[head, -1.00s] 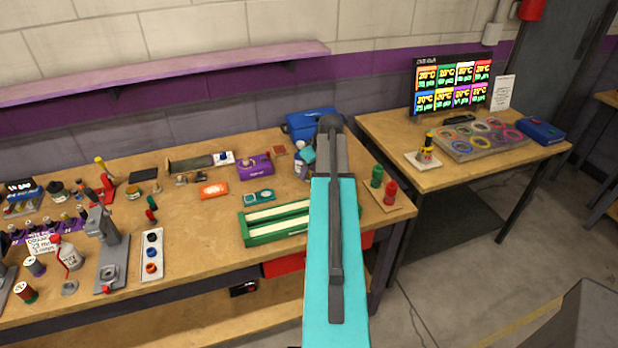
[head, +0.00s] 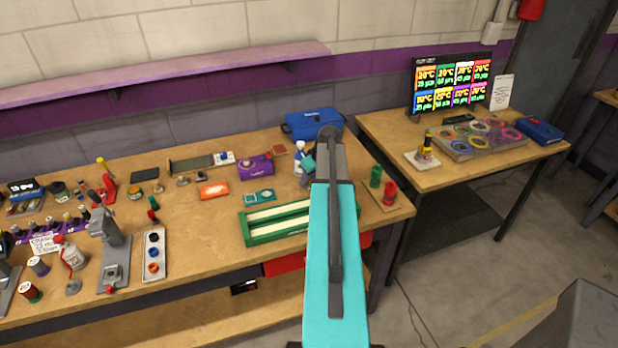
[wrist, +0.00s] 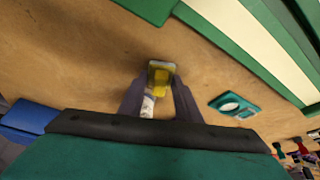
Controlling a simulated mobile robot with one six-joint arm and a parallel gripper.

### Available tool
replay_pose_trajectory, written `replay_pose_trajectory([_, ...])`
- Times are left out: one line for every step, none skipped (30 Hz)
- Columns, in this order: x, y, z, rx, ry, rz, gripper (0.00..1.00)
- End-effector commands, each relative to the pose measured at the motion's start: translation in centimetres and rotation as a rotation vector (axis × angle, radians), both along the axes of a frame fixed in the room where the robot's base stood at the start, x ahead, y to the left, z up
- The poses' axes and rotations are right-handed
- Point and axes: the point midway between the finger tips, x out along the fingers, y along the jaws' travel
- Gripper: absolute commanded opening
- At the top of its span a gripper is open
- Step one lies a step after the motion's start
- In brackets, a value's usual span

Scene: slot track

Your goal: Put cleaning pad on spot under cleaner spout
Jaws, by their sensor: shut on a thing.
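My gripper (wrist: 160,85) points down at the table in the wrist view, its two dark fingers closed around a small yellow pad with a pale grey edge (wrist: 160,78), which I take to be the cleaning pad. A small white piece (wrist: 148,105) shows between the fingers, and I cannot tell what it is. In the head view my gripper (head: 304,182) is over the back right of the workbench, and the pad cannot be made out there. A white and blue bottle (head: 299,149), perhaps the cleaner, stands right behind it. Its spout and the spot are not clear.
A green rack with pale strips (head: 278,222) lies in front of my gripper. A teal holder with a white oval (head: 259,196) and a purple box (head: 254,166) lie to the left. A blue case (head: 312,123) stands behind. Green (head: 376,175) and red bottles (head: 389,193) stand right.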

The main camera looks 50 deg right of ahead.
Motion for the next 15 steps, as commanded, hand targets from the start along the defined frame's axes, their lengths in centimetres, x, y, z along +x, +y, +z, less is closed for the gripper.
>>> replay_pose_trajectory([0.01, 0.00, -0.03, 0.000, 0.000, 0.000, 0.09])
replay_pose_trajectory([0.01, -0.01, -0.04, 0.000, 0.000, 0.000, 0.09])
replay_pose_trajectory([0.01, -0.01, -0.04, 0.000, 0.000, 0.000, 0.09])
replay_pose_trajectory([0.01, -0.01, -0.03, 0.000, 0.000, 0.000, 0.09])
replay_pose_trajectory([0.01, -0.01, -0.03, 0.000, 0.000, 0.000, 0.09])
replay_pose_trajectory([0.01, -0.01, -0.03, 0.000, 0.000, 0.000, 0.09])
replay_pose_trajectory([0.00, -0.01, -0.04, 0.000, 0.000, 0.000, 0.09])
replay_pose_trajectory([0.01, -0.01, -0.08, 0.000, 0.000, 0.000, 0.09])
replay_pose_trajectory([0.01, -0.01, -0.18, 0.000, 0.000, 0.000, 0.09])
replay_pose_trajectory([0.01, -0.01, -0.26, 0.000, 0.000, 0.000, 0.09])
replay_pose_trajectory([0.01, -0.01, -0.33, 0.000, 0.000, 0.000, 0.09])
replay_pose_trajectory([0.01, -0.01, -0.41, 0.000, 0.000, 0.000, 0.09])
replay_pose_trajectory([0.00, -0.01, -0.35, 0.000, 0.000, 0.001, 0.34])
replay_pose_trajectory([0.01, -0.01, -0.31, 0.000, 0.000, 0.001, 0.39])
replay_pose_trajectory([0.00, -0.01, -0.30, -0.001, 0.000, 0.001, 0.46])
